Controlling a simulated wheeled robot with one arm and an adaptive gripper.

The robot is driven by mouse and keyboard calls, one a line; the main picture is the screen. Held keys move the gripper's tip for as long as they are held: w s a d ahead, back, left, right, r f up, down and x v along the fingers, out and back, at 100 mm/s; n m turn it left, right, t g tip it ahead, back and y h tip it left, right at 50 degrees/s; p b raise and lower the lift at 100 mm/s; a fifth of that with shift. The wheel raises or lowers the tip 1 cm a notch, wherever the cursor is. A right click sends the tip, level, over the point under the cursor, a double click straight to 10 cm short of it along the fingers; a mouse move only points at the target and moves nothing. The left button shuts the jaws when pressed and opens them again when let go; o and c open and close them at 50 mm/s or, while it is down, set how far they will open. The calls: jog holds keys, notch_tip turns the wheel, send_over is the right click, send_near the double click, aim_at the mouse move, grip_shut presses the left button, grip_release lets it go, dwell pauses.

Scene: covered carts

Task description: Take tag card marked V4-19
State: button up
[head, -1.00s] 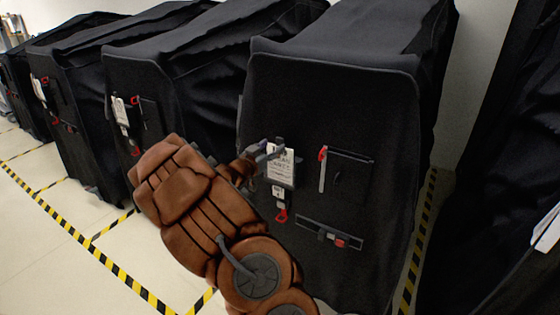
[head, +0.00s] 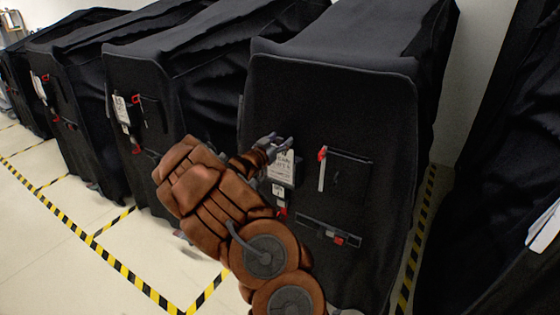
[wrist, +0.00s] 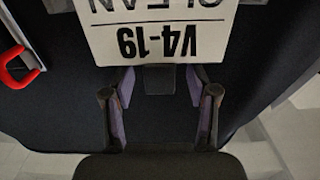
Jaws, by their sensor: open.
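The tag card (wrist: 160,35) fills the top of the wrist view, upside down, reading V4-19 with part of the word CLEAN. In the head view the white card (head: 281,170) hangs on the front of a black covered cart (head: 330,100). My gripper (wrist: 158,85) is open, with its two fingers apart and the card's edge just beyond the fingertips. Nothing shows between the fingers but dark cover and a small dark piece.
A small white label (head: 278,191) hangs below the card. A red-topped strap (head: 322,168) and a slot with a red piece (head: 330,232) are on the same cover. Other covered carts (head: 135,75) with cards stand to the left. Yellow-black tape (head: 100,250) marks open floor.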

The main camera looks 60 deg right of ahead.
jog(key=c, duration=1.1)
jog(key=shift+r, duration=0.15)
grip_shut()
